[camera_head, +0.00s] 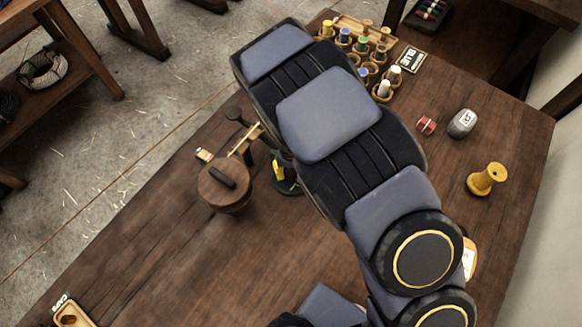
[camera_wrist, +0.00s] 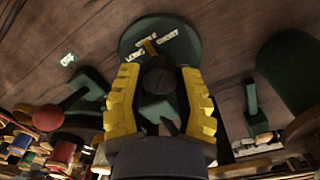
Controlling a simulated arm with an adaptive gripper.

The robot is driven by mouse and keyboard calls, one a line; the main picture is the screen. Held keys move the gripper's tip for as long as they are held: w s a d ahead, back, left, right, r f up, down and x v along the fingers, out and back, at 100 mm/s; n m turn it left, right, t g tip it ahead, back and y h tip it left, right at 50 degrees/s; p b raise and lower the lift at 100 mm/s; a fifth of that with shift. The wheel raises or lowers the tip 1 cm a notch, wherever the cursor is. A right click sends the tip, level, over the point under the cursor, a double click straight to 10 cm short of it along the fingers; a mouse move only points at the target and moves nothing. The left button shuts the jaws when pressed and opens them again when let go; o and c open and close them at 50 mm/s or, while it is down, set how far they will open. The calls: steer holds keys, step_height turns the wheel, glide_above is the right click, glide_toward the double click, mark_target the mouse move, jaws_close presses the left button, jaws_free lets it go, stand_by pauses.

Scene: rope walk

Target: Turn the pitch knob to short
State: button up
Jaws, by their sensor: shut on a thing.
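The pitch knob (camera_wrist: 160,80) is a dark round knob on a round green plate (camera_wrist: 188,50) with pale lettering at its far side. The words LONG, a middle word and SHORT run from left to right. In the head view my arm hides most of the knob; a bit of the green plate (camera_head: 288,187) shows beside a yellow part.
A round wooden drum with a dark handle (camera_head: 224,186) stands left of the plate. Several thread spools (camera_head: 361,45) sit at the back. A yellow spool (camera_head: 487,178), a grey tagged object (camera_head: 462,123) and a red item (camera_head: 426,125) lie right. The front left tabletop is mostly clear.

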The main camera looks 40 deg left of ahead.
steer(key=m, duration=0.4)
steer(key=shift+s, duration=0.1)
steer(key=shift+f+m, duration=0.1)
steer(key=shift+m, duration=2.3)
steer(key=o, duration=1.1)
